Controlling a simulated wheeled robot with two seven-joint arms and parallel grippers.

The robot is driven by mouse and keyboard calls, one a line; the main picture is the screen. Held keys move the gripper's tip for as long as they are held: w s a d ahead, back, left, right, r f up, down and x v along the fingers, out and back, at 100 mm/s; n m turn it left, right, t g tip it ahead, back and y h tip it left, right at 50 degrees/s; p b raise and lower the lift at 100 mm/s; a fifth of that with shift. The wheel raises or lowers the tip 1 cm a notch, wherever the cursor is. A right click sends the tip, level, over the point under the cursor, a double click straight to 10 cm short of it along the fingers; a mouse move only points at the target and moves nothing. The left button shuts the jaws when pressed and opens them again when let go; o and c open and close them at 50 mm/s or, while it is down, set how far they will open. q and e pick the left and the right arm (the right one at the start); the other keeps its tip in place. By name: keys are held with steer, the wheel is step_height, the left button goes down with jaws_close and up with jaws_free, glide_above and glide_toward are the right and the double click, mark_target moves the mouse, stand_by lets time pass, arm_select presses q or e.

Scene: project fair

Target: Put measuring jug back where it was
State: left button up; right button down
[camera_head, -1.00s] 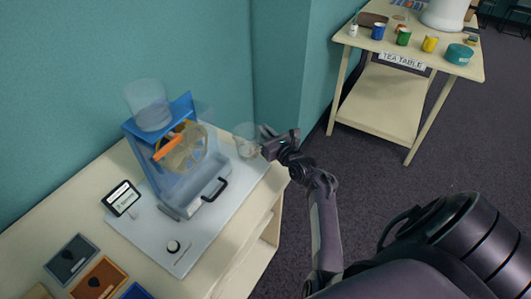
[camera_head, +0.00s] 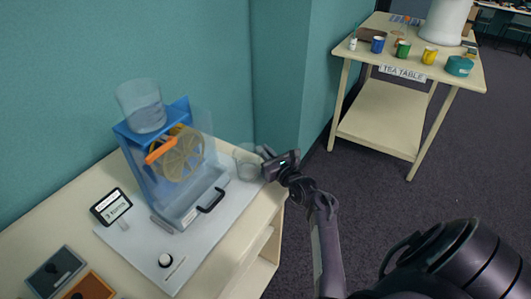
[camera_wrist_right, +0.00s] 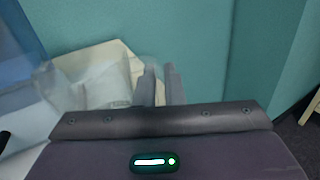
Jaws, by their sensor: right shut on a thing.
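The clear measuring jug (camera_head: 246,164) is at the far right corner of the pale board on the display table. It also shows faintly in the wrist view (camera_wrist_right: 97,80), left of the fingers. My right gripper (camera_head: 267,156) is at the jug's right side and shut on it, probably by its handle, which is hard to make out. In the wrist view the right fingertips (camera_wrist_right: 160,84) are close together. I cannot tell whether the jug's base touches the board. My left gripper is not in view.
A blue-framed machine (camera_head: 150,165) with a wheel, orange lever and clear tank (camera_head: 141,105) stands left of the jug. A clear drawer (camera_head: 190,200) with a black handle is in front. The tea table (camera_head: 378,100) with mugs is at upper right. Open floor lies between.

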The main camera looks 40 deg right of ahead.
steer(key=c, duration=1.5)
jaws_free()
steer(key=shift+c, duration=0.2)
steer(key=shift+s+r+p, duration=0.2)
steer(key=shift+p, duration=0.15)
steer(key=s+p, duration=0.2)
steer(key=s, duration=0.1)
steer(key=s+p, duration=0.3)
steer(key=s, duration=0.1)
steer(key=s+p, duration=0.2)
steer(key=s, duration=0.1)
steer(key=shift+s+a+r+p, duration=0.1)
steer(key=shift+s+a+p, duration=0.05)
steer(key=shift+a+p, duration=0.2)
steer(key=shift+s+f, duration=0.25)
steer(key=shift+s, duration=0.4)
